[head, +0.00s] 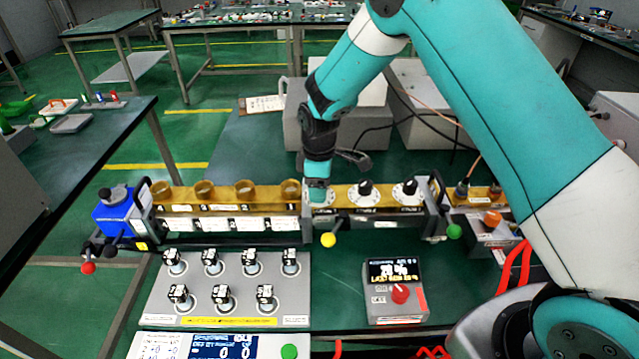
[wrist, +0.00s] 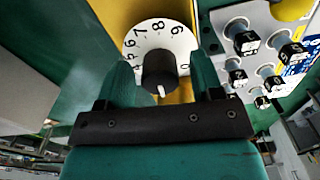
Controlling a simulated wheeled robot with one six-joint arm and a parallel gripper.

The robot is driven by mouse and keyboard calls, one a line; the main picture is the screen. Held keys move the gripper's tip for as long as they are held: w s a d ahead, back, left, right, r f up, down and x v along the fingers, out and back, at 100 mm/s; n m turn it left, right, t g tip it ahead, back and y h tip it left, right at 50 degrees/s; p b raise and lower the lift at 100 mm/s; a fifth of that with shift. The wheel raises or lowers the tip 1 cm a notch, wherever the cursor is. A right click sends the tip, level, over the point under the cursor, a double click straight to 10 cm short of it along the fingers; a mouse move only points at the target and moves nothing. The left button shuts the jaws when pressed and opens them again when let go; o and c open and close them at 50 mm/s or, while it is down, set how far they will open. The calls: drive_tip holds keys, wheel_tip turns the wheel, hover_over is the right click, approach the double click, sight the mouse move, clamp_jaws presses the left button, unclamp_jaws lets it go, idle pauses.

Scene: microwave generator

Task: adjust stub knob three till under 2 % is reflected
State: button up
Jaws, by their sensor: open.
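A brass-coloured waveguide section (head: 340,195) carries a row of black stub knobs on white dials. The middle knob (head: 365,188) and the right knob (head: 405,189) show clear in the head view. My gripper (head: 318,193) is over the leftmost dial and hides its knob there. In the wrist view that black knob (wrist: 158,72) stands between the open fingers of my gripper (wrist: 161,64); I cannot tell whether they touch it. Its dial (wrist: 150,36) shows numbers around 4 to 9, and its white mark points down the picture. The display box (head: 396,290) has a lit percent reading, perhaps 28, not clearly legible.
A grey panel (head: 235,312) with several black-topped knobs lies in front. Yellow (head: 328,240) and green (head: 454,231) ball handles stick out by the waveguide. A blue box (head: 118,215) sits at its left end. Grey boxes and cables stand behind.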

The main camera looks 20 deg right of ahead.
drive_tip(key=c, duration=0.9)
drive_tip(key=shift+m, duration=0.3)
drive_tip(key=m, duration=0.3)
drive_tip(key=shift+m+b, duration=0.3)
drive_tip(key=shift+m, duration=0.1)
drive_tip(key=m, duration=0.3)
drive_tip(key=shift+m, duration=0.3)
drive_tip(key=m, duration=0.3)
drive_tip(key=shift+m+b, duration=0.3)
drive_tip(key=shift+b, duration=0.05)
drive_tip(key=shift+m, duration=1.9)
